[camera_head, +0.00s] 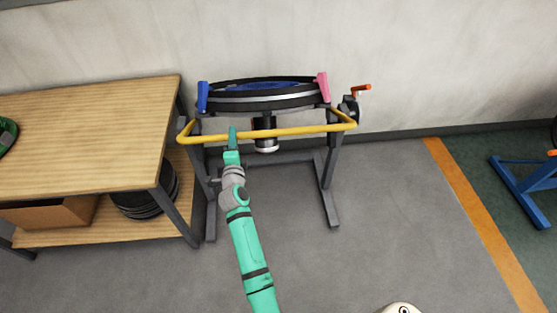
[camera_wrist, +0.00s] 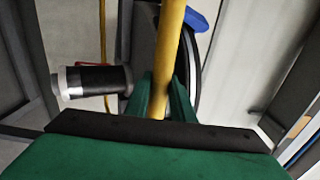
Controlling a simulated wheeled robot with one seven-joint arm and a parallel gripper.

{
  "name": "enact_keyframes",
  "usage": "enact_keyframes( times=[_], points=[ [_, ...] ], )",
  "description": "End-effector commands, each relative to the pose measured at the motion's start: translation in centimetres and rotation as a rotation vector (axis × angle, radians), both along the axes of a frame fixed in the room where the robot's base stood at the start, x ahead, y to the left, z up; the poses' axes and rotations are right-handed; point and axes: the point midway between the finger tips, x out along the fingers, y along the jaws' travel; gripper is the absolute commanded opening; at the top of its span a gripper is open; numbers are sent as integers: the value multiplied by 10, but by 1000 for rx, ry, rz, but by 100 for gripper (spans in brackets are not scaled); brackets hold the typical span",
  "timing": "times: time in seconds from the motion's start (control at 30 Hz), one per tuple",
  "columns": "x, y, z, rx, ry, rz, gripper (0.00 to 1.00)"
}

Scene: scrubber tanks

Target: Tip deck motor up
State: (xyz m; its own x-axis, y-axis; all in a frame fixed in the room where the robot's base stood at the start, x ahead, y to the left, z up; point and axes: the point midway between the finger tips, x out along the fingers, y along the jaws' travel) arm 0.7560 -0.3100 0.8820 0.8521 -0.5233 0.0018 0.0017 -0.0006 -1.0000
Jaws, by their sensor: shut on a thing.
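The scrubber deck (camera_head: 265,98), a round black ring with a blue inside, sits nearly level in a grey stand. A blue clip (camera_head: 203,97) and a pink clip (camera_head: 323,88) are at its rim. The dark and silver motor (camera_head: 265,138) hangs under the deck; it also shows in the wrist view (camera_wrist: 92,81). A yellow bar (camera_head: 290,132) runs across the front of the deck. My gripper (camera_head: 232,133) is shut on this bar left of its middle; in the wrist view the bar (camera_wrist: 170,55) passes between the green fingers (camera_wrist: 163,100).
A wooden table (camera_head: 90,130) with a lower shelf stands close on the left, with a cardboard box (camera_head: 50,213) below. An orange-handled part (camera_head: 360,88) is at the stand's right side. A blue stand (camera_head: 525,180) is far right. The floor (camera_head: 400,210) between is clear.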

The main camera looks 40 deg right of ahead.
Motion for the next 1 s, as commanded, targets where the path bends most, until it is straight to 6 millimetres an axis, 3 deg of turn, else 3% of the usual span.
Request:
enact_keyframes(
  times=[0.03,0.4,0.83,1.0],
  points=[
    [4,-3,10,-3,-7,1,0],
    [26,-16,41,0,-4,0,0],
    [30,-17,46,-2,-3,2,0],
    [40,-23,55,-2,-3,2,0]
  ],
)
